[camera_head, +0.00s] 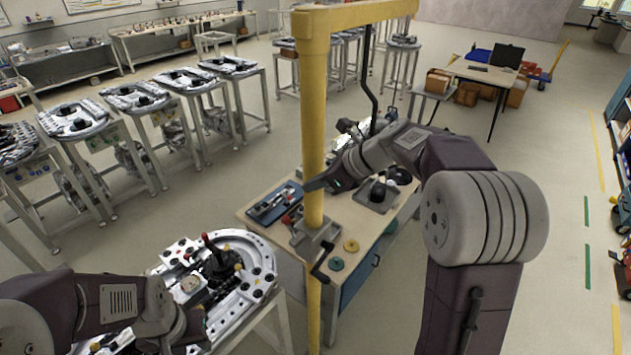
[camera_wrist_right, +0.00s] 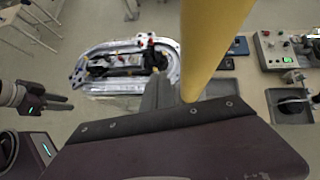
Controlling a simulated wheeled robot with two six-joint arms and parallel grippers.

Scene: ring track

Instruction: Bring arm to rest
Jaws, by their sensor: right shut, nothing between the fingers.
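My right arm reaches over the workbench in the head view. Its dark gripper (camera_head: 322,184) is shut and empty, next to the yellow post (camera_head: 313,110). In the right wrist view its shut fingers (camera_wrist_right: 158,95) show beside the same post (camera_wrist_right: 207,45); I cannot tell whether they touch it. My left arm comes in low at the left of the head view, with its wrist (camera_head: 160,310) over the near edge of the ring track station. A gripper with a green light (camera_wrist_right: 55,103) shows at the left of the right wrist view; its finger gap is unclear.
The ring track station (camera_head: 262,270) stands at the front left. More stations (camera_head: 75,120) line the left. The floor at right (camera_head: 560,180) is clear.

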